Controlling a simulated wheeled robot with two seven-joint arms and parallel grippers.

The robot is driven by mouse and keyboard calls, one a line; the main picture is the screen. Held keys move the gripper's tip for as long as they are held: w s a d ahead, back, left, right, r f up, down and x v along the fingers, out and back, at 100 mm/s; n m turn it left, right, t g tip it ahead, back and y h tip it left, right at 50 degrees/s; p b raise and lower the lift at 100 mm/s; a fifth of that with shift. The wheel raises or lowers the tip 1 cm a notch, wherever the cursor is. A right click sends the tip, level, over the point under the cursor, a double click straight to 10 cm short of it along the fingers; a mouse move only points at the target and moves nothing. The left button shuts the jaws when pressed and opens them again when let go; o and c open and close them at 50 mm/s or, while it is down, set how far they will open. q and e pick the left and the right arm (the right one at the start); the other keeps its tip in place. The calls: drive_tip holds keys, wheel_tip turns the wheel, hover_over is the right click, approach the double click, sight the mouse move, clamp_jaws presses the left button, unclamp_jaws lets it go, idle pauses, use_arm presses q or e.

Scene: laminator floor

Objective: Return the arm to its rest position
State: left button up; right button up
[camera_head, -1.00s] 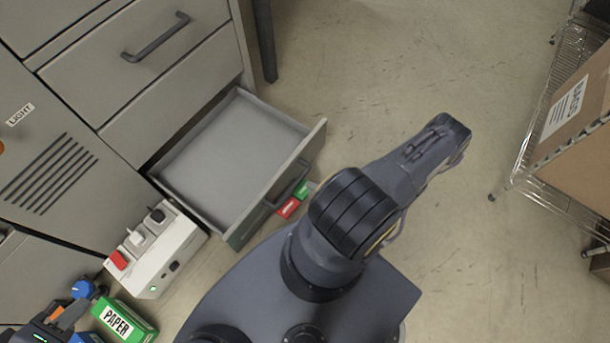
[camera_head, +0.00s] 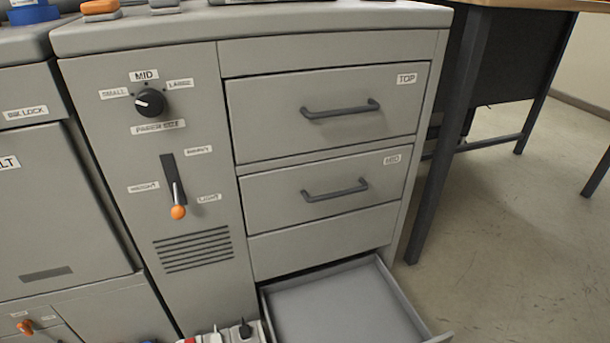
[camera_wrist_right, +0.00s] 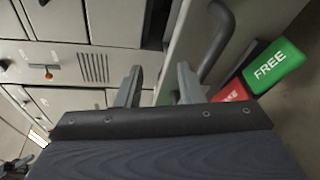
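My right gripper (camera_wrist_right: 158,88) shows in the right wrist view with its two fingers apart and nothing between them. It is close to the front of the open bottom drawer. That drawer's handle (camera_wrist_right: 218,42) is just beyond and right of the fingers, apart from them as far as I can see. Neither arm shows in the head view now. A small dark shape at the lower left of the wrist view is too unclear to name.
The grey cabinet has a shut top drawer (camera_head: 350,110), a shut mid drawer (camera_head: 330,190) and an open bottom drawer (camera_head: 400,300) that sticks out, its visible inside empty. A green FREE block (camera_wrist_right: 272,66) and a red block (camera_wrist_right: 230,92) lie near the gripper. Floor (camera_head: 490,250) is clear at right.

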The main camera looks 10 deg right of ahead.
drive_tip(key=w+a+r+n+g+y, duration=0.3)
drive_tip(key=r+n+g, duration=0.2)
drive_tip(key=r+n, duration=0.55)
drive_tip(key=w+a+r+n+g+y, duration=0.25)
drive_tip(key=r+n+g, duration=0.25)
drive_tip(key=r+n, duration=0.55)
drive_tip(key=s+a+r+n+h, duration=0.4)
drive_tip(key=r+n, duration=0.4)
drive_tip(key=n, duration=0.4)
drive_tip(key=s+a+r+n+h, duration=0.4)
drive_tip(key=r+n, duration=0.4)
drive_tip(key=n, duration=0.4)
wheel_tip(320, 180, up, 32)
drive_tip(key=t+p, duration=0.1)
drive_tip(key=p, duration=3.1)
drive_tip(key=shift+d+r, duration=0.25)
drive_tip(key=shift+d, duration=0.1)
